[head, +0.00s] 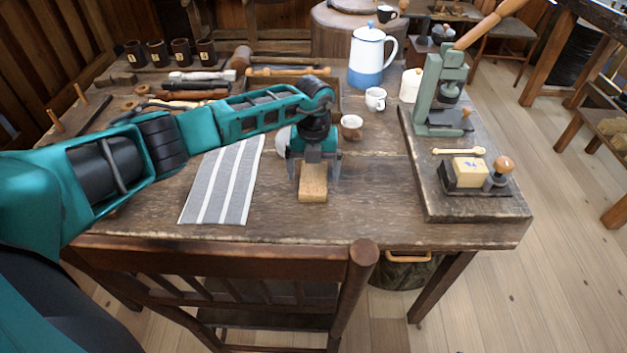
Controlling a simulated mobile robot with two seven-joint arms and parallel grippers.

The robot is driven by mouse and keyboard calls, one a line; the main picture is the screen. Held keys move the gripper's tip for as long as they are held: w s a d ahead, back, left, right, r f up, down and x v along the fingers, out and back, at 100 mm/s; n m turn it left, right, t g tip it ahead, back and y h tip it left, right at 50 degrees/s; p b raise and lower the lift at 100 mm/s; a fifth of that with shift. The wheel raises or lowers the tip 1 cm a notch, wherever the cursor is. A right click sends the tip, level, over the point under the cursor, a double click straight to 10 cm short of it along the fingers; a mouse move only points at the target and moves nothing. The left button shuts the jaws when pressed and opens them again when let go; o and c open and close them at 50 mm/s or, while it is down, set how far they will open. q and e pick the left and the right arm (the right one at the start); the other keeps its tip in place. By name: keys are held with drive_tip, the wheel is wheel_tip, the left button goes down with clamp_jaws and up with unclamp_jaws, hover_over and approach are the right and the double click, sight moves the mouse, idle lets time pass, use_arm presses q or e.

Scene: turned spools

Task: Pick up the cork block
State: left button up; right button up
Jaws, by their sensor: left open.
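The cork block (313,184) is a small tan-brown block lying on the wooden table, near its front edge and right of a striped cloth. My left gripper (314,175) reaches in from the left and points down over the block. Its two fingers stand apart, one on each side of the block's far part. The gripper hides the block's far end. I cannot tell whether the fingers touch the block. My right gripper is not in view.
A grey striped cloth (224,182) lies left of the block. A green press (440,95) stands on a board at right. A chair (230,262) is at the table's front. Bare tabletop lies right of the block.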

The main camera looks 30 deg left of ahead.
sight(314, 176)
use_arm(q)
wheel_tip(314, 176, down, 2)
drive_tip(key=shift+f, duration=0.1)
drive_tip(key=c, duration=1.1)
drive_tip(key=shift+c, duration=0.2)
wheel_tip(314, 176, up, 20)
drive_tip(key=p, duration=0.1)
